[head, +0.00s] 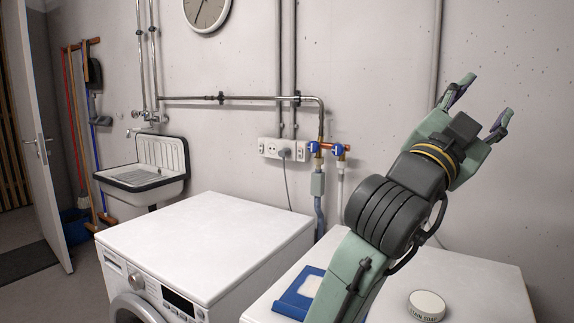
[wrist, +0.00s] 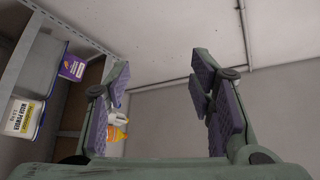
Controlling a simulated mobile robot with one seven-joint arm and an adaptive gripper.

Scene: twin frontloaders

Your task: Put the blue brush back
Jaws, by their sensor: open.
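My gripper (head: 483,107) is raised at the right of the head view, above the right-hand white machine, its fingers apart and pointing up. In the wrist view my gripper (wrist: 163,92) is open, with nothing between its pads. A blue-handled tool (head: 95,145) stands among long-handled tools at the far left by the wall. Whether it is the blue brush is unclear. A flat blue item (head: 292,298) with a white patch lies on the right-hand machine, partly behind my arm; I cannot tell what it is.
A white washing machine (head: 205,245) stands front centre, its top clear. A round white tin (head: 427,305) sits on the right-hand machine top (head: 480,290). A sink (head: 142,178) and a blue bucket (head: 77,226) are at left. The wrist view shows shelves with a wash powder box (wrist: 22,117).

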